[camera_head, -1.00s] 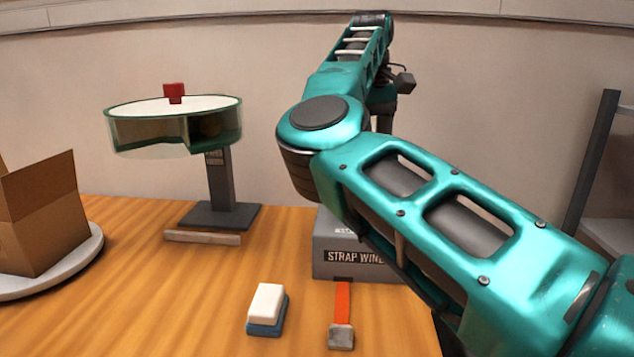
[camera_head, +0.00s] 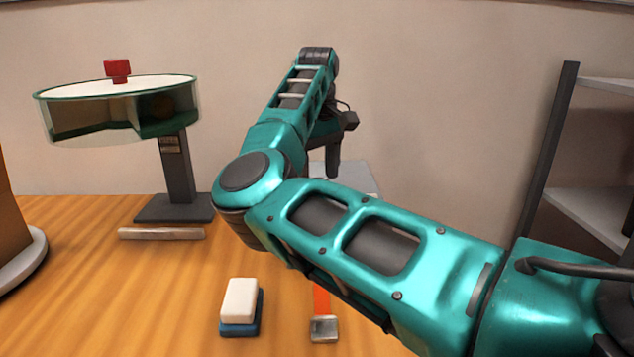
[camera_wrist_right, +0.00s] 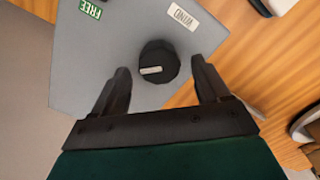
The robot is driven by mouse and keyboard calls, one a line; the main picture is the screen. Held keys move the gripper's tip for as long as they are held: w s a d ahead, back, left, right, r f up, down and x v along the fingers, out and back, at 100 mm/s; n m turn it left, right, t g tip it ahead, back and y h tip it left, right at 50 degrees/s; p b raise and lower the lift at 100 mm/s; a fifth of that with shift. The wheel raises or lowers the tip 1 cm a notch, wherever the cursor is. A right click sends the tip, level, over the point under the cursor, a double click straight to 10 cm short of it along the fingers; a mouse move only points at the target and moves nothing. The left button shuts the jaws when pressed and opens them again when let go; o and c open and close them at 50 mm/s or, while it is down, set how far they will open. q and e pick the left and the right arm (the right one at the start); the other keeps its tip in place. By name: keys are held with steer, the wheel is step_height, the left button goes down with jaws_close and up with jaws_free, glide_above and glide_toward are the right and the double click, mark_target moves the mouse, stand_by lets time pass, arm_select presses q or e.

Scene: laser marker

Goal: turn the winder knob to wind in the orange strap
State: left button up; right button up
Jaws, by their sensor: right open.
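The winder knob (camera_wrist_right: 159,62) is a black round knob with a white pointer mark. It stands on the grey top of the strap winder (camera_wrist_right: 110,40), between a green FREE label and a white WIND label. My right gripper (camera_wrist_right: 162,82) is open, its two fingers on either side of the knob, apart from it in the picture. In the head view my right arm hides most of the winder (camera_head: 350,178). The orange strap (camera_head: 321,297) shows in part below my arm, with a metal end piece (camera_head: 324,328) on the table. My left gripper is out of view.
A white and blue block (camera_head: 240,305) lies left of the strap. A round drum on a stand (camera_head: 178,175) with a red knob (camera_head: 117,70) stands at the left. A shelf (camera_head: 590,215) is at the right. The table (camera_head: 80,290) is clear at front left.

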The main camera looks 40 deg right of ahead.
steer(key=shift+f, duration=0.9)
steer(key=c, duration=1)
steer(key=shift+c, duration=0.2)
